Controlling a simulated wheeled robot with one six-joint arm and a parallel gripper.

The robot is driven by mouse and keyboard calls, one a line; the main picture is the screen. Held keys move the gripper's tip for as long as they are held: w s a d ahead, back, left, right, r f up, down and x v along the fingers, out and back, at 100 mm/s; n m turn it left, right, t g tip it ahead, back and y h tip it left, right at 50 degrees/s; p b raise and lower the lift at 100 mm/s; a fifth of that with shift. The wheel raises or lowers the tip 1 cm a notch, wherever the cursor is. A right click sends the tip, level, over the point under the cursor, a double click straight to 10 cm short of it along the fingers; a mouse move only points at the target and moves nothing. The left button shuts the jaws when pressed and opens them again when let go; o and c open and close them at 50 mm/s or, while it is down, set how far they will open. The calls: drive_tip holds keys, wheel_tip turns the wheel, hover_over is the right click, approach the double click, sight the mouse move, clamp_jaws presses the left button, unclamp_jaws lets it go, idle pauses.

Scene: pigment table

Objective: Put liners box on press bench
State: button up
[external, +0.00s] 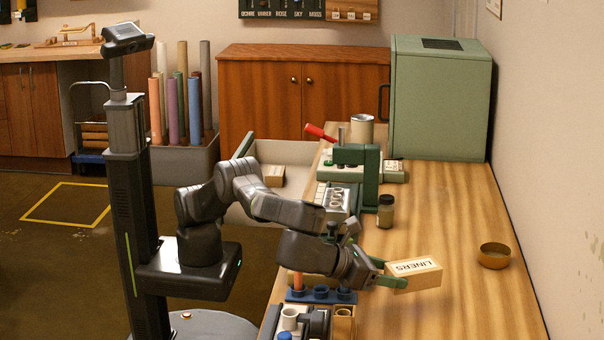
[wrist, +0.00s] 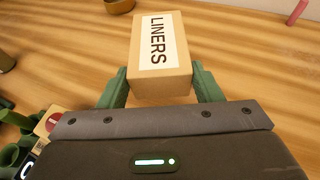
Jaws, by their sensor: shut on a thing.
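The liners box (external: 414,273) is a small tan carton with a white label reading LINERS. My gripper (external: 388,275) has its green fingers shut on it and holds it over the right-hand part of the wooden bench (external: 455,225). The wrist view shows the liners box (wrist: 160,82) between both fingers (wrist: 160,88), its label facing up toward the camera. I cannot tell how high it is above the wood. A green hand press with a red handle (external: 357,155) stands further back on the bench.
A brass bowl (external: 494,256) stands to the right of the box. A dark jar (external: 385,211) stands behind it, near the press. A large green cabinet (external: 440,100) fills the bench's back end. A blue rack (external: 320,296) and other items crowd the near left. The bench's right side is mostly clear.

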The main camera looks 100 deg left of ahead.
sight(384, 311)
wheel_tip(384, 311, down, 6)
drive_tip(key=shift+r+b, duration=0.1)
drive_tip(key=shift+b, duration=0.75)
drive_tip(key=shift+r, duration=0.1)
drive_tip(key=shift+p, duration=0.3)
drive_tip(key=o, duration=1.1)
drive_tip(key=shift+o, duration=0.2)
drive_tip(key=shift+b, duration=0.3)
drive_tip(key=p+v, duration=0.2)
drive_tip(key=v, duration=1)
drive_tip(key=shift+p, duration=0.3)
